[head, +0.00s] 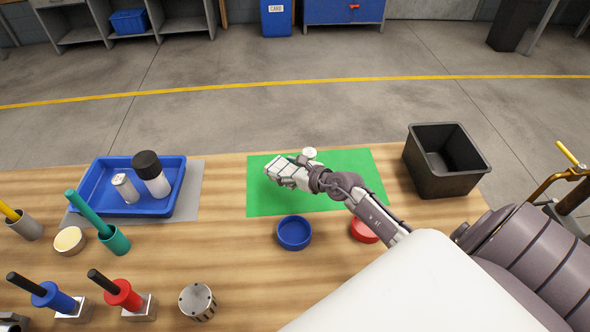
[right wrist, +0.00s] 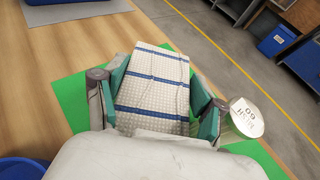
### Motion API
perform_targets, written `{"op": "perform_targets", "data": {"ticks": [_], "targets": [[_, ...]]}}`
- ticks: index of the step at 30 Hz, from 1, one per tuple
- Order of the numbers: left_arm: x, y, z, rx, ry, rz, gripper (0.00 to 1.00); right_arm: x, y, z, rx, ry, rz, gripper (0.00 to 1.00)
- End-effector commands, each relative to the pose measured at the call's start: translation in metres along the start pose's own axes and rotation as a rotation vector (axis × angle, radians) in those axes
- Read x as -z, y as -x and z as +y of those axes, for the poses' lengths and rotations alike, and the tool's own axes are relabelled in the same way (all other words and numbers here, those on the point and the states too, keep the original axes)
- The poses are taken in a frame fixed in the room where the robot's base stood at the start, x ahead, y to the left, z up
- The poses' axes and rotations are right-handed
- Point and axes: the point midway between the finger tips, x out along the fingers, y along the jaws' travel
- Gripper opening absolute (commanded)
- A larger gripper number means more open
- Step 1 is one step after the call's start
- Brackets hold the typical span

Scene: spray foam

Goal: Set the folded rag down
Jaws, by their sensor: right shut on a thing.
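The folded rag (right wrist: 152,92) is white and waffle-textured with blue stripes. It is held between the teal-padded fingers of my right gripper (right wrist: 160,84), one finger along each side. In the head view my right gripper (head: 282,170) and the rag (head: 277,165) are over the left part of the green mat (head: 335,198). I cannot tell whether the rag touches the mat. My left gripper is not in view.
A white round labelled piece (head: 309,153) is just beyond the right gripper. A blue dish (head: 294,233) and a red dish (head: 362,231) lie nearer. A black bin (head: 445,182) stands right. A blue tray (head: 173,206) with a canister (head: 151,176) stands left.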

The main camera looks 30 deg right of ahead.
Motion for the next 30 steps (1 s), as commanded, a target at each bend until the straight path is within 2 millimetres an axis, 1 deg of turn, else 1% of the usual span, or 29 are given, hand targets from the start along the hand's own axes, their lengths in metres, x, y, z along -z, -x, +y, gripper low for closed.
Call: {"op": "perform_targets", "data": {"ticks": [1, 3, 7, 10, 13, 15, 22, 27, 28, 30], "targets": [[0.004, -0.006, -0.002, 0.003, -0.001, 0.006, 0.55, 0.011, -0.005, -0.001, 0.001, -0.001, 0.000, 0.36], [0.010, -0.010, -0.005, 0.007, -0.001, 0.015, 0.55, 0.019, -0.008, 0.000, 0.001, 0.000, 0.000, 0.36], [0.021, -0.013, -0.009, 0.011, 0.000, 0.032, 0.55, 0.029, -0.012, 0.000, 0.000, 0.001, -0.001, 0.36], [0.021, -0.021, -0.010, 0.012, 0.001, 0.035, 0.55, 0.044, -0.018, 0.000, 0.000, -0.002, 0.001, 0.36], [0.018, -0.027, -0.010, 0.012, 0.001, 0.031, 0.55, 0.056, -0.023, 0.000, 0.000, 0.000, -0.001, 0.36], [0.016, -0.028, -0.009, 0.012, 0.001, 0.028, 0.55, 0.058, -0.025, 0.000, 0.000, 0.000, -0.002, 0.36], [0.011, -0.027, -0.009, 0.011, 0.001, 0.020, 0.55, 0.057, -0.024, 0.000, 0.000, 0.001, -0.002, 0.36], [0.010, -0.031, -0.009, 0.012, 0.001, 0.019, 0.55, 0.062, -0.026, 0.000, -0.001, 0.002, -0.001, 0.36], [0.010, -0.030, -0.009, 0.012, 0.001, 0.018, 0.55, 0.061, -0.026, 0.000, -0.001, 0.002, -0.001, 0.75], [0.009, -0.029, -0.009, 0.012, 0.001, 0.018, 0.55, 0.060, -0.025, 0.000, -0.001, 0.002, -0.001, 0.86]]}}
